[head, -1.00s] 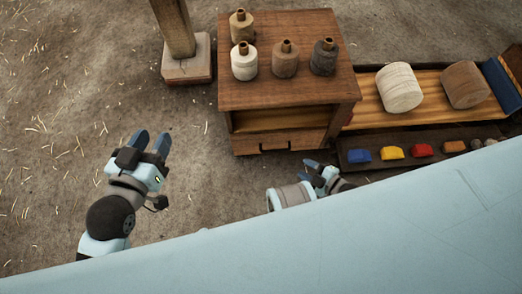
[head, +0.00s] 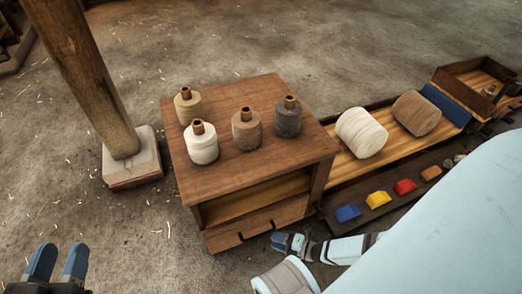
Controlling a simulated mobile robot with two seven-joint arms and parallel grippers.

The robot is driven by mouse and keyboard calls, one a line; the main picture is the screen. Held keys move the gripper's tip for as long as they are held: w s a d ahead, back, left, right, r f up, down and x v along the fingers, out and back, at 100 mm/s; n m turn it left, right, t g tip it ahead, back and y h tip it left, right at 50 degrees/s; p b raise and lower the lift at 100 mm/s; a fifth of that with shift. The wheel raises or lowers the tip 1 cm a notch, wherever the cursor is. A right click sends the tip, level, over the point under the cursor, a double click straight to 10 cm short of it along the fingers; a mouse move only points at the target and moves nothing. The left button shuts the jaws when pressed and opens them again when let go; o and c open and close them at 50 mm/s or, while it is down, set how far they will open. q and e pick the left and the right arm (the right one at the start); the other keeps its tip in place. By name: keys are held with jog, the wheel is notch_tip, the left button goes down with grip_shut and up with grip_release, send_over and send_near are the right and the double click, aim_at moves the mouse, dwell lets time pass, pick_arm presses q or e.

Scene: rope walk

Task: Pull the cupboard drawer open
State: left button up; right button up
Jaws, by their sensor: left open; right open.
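The wooden cupboard (head: 262,165) stands in the middle of the head view, with an open shelf above a drawer (head: 222,236) low on its front. The drawer front sits flush with the cupboard and looks closed. Its dark handle (head: 257,231) runs across the front. My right gripper (head: 284,242) is open and empty, just in front of and below the drawer's right part; I cannot tell whether it touches anything. My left gripper (head: 57,264) is open and empty at the lower left, well away from the cupboard.
Several thread spools (head: 246,128) stand on the cupboard top. A wooden post on a block (head: 133,158) stands left. To the right, a long bench carries two large rolls (head: 361,132), with a tray of coloured blocks (head: 377,199) before it. Floor between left gripper and cupboard is clear.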

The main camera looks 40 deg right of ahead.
jog(key=shift+b+x, duration=0.85)
jog(key=shift+x, duration=2.4)
pick_arm(q)
jog(key=shift+w+a+r+m+t+h, duration=0.15)
jog(key=shift+w+a+m+t+h, duration=0.25)
jog(key=shift+m, duration=0.4)
pick_arm(e)
jog(key=shift+c, duration=0.2)
grip_shut()
